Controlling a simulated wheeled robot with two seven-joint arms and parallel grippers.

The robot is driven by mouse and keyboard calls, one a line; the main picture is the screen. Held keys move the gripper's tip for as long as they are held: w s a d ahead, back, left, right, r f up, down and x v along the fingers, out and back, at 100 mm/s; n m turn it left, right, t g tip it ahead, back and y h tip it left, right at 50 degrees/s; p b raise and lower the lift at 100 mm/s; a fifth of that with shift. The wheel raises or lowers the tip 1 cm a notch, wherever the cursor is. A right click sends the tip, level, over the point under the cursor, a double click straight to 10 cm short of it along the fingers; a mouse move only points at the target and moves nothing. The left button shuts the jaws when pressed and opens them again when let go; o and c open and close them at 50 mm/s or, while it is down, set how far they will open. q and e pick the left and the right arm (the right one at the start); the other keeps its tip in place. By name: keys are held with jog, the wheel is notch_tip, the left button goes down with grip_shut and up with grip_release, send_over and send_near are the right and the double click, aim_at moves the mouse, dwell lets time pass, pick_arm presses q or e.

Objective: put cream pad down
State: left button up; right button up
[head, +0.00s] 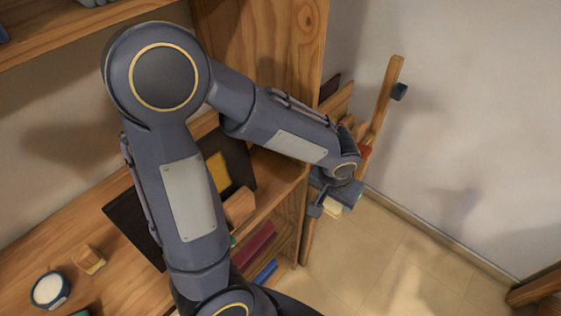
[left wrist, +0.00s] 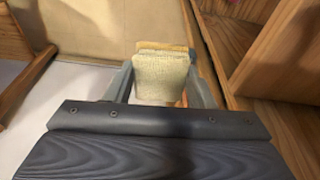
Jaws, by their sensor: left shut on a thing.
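The cream pad (left wrist: 161,75) is a small pale block with a woven-looking face and a tan edge. In the left wrist view it sits between the two fingers of my left gripper (left wrist: 165,88), which is shut on it. In the head view my left gripper (head: 328,201) is beside the right end of the wooden shelf unit, above the floor. Only a small part of the pad (head: 333,210) shows below the gripper there. My right gripper is not in view.
The wooden shelf (head: 110,236) holds a round white-topped pot (head: 49,290), a small wooden block (head: 89,260) and a dark panel with a yellow patch (head: 218,172). An upright wooden post (head: 386,98) stands near the wall. Tiled floor (head: 400,255) is clear at the right.

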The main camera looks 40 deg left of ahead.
pick_arm(q)
jog(key=shift+s+a+r+g, duration=0.15)
jog(key=shift+a+r+g, duration=0.15)
jog(key=shift+a+r, duration=0.5)
jog(key=shift+s, duration=0.15)
jog(key=p, duration=0.4)
send_over(277, 166)
jog(key=s+d, duration=0.1)
jog(key=d, duration=0.1)
jog(key=shift+a, duration=0.15)
jog(key=shift+a+f+p, duration=0.55)
jog(key=shift+a+f, duration=0.3)
jog(key=shift+f, duration=0.2)
jog(key=shift+w+f, duration=0.15)
jog(key=shift+f, duration=0.4)
jog(key=o, duration=0.9)
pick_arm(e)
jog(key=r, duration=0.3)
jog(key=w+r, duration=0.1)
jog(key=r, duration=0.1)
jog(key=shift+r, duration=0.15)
